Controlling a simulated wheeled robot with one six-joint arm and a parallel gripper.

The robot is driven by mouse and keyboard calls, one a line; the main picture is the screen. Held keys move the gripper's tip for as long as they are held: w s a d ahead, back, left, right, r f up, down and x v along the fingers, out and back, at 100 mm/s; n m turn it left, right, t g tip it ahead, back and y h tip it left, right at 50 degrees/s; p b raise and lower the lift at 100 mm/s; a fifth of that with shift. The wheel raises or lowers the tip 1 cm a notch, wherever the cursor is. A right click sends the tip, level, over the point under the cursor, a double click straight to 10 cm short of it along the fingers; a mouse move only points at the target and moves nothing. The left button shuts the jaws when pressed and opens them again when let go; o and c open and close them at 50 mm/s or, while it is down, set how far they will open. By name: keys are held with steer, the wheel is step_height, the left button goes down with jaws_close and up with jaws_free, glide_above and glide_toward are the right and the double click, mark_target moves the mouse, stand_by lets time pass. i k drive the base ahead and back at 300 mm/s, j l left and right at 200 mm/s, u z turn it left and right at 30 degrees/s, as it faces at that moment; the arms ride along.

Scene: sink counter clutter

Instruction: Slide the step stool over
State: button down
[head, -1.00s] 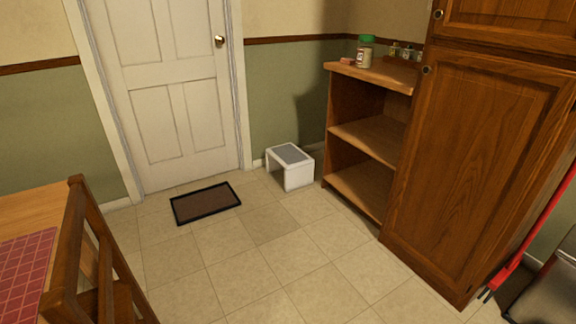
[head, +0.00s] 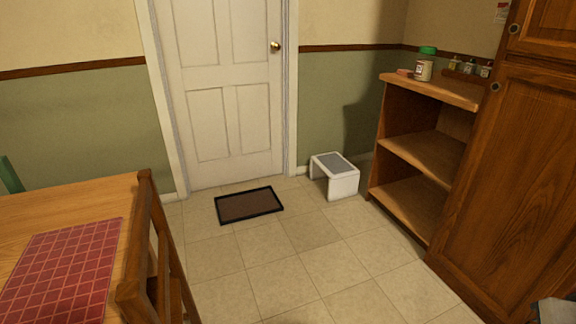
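The step stool (head: 342,184) is small and white with a grey top pad. It stands upright on the tiled floor, near the green wall, between the door and the open wooden shelf unit. Its front and right side show, and nothing blocks it from view. My gripper is not in view.
A dark-rimmed brown doormat (head: 249,205) lies before the white door (head: 225,95). The wooden shelf unit (head: 425,155) stands right of the stool, beside a tall cabinet (head: 510,190). A wooden chair (head: 150,250) and table (head: 85,205) fill the lower left. The middle floor is clear.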

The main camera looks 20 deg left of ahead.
mark_target(343, 182)
steer(key=i+j+u, duration=0.2)
steer(key=i, duration=0.2)
steer(key=i+j+u, duration=0.2)
steer(key=i, duration=0.2)
steer(key=i+j+u, duration=0.2)
steer(key=i, duration=0.25)
steer(key=i+j+u, duration=0.15)
steer(key=i, duration=2.35)
